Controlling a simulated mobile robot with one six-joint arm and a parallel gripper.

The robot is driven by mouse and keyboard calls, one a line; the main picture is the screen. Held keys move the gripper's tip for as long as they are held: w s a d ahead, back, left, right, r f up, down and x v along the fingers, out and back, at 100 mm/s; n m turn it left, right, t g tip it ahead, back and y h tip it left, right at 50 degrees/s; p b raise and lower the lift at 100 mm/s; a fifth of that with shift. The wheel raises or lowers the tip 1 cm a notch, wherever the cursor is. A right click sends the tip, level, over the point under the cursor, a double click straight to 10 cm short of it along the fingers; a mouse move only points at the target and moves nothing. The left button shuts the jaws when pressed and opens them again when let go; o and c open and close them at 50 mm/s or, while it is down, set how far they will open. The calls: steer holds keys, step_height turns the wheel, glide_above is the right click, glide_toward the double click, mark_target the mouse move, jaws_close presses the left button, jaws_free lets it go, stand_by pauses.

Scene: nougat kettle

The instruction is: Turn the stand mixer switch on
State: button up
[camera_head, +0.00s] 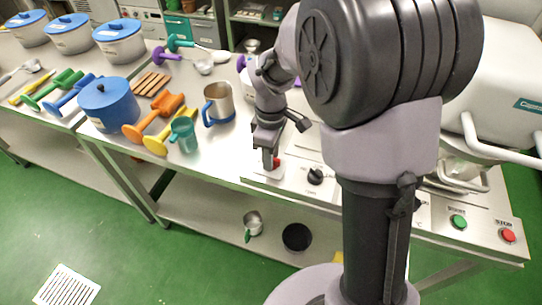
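A large white machine (505,75), which may be the stand mixer, stands at the right, partly hidden by my arm. On the steel panel in front are a red control (277,162), a black knob (315,176), a green START button (459,222) and a red STOP button (508,236). I cannot tell which control is the mixer switch. My gripper (269,164) points down at the left end of the panel, just beside the red control and partly covering it. Contact is unclear. Its fingers look narrow, and their gap cannot be made out.
A metal jug with a blue handle (218,103), a teal cup (184,135), a blue pot (108,104) and several coloured utensils stand on the steel table to the left. A dark bowl (297,237) and a metal cup (254,223) sit on the lower shelf.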

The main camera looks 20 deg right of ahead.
steer(key=shift+c, duration=0.4)
jaws_close()
steer(key=shift+r, duration=0.1)
steer(key=m+p, duration=0.1)
steer(key=m, duration=0.3)
steer(key=m+p, duration=0.1)
steer(key=m, duration=0.3)
steer(key=shift+m, duration=0.3)
steer(key=m, duration=0.4)
steer(key=shift+m, duration=2.7)
